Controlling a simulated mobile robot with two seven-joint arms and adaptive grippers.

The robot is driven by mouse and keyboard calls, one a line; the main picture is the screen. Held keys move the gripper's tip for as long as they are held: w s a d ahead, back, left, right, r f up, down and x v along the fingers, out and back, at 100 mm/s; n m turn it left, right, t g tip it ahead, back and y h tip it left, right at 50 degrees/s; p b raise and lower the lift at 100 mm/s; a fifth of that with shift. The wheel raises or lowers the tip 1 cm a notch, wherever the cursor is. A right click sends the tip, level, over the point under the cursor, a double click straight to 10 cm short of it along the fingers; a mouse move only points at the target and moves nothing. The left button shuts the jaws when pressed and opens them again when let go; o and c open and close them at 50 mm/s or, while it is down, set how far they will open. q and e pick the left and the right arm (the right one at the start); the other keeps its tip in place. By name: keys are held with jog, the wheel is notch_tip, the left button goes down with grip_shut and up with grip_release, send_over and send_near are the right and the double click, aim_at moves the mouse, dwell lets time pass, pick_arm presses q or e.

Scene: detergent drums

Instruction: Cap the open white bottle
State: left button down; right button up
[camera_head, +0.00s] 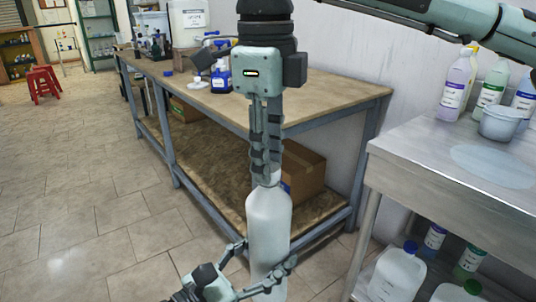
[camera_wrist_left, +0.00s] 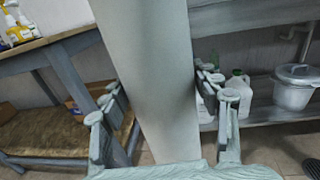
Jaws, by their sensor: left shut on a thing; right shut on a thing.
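The white bottle (camera_head: 268,225) stands upright in the air in front of the workbench, held at its lower body. My left gripper (camera_head: 267,256) is shut around it, one finger on each side. In the left wrist view the bottle's pale body (camera_wrist_left: 150,75) runs between the fingers of my left gripper (camera_wrist_left: 160,88). My right gripper (camera_head: 265,174) points straight down at the bottle's neck, its fingers close together. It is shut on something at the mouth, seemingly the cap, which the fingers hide. I cannot tell whether the cap is seated.
A wooden-topped workbench (camera_head: 330,92) with a cardboard box (camera_head: 304,170) on its lower shelf stands behind. A steel table (camera_head: 450,165) at the right bears several bottles and a grey pot (camera_head: 501,124); jugs stand below.

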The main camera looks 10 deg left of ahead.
jog(key=m, duration=0.5)
jog(key=shift+w, duration=0.1)
jog(key=m, duration=1)
jog(key=shift+m, duration=0.4)
jog(key=m, duration=0.4)
jog(key=shift+d+m, duration=0.1)
jog(key=shift+m, duration=0.3)
jog(key=m, duration=0.2)
jog(key=shift+m, duration=0.4)
jog(key=m, duration=0.4)
jog(key=shift+m, duration=0.4)
jog(key=m, duration=0.3)
jog(key=o, duration=0.7)
jog(key=shift+c, duration=0.2)
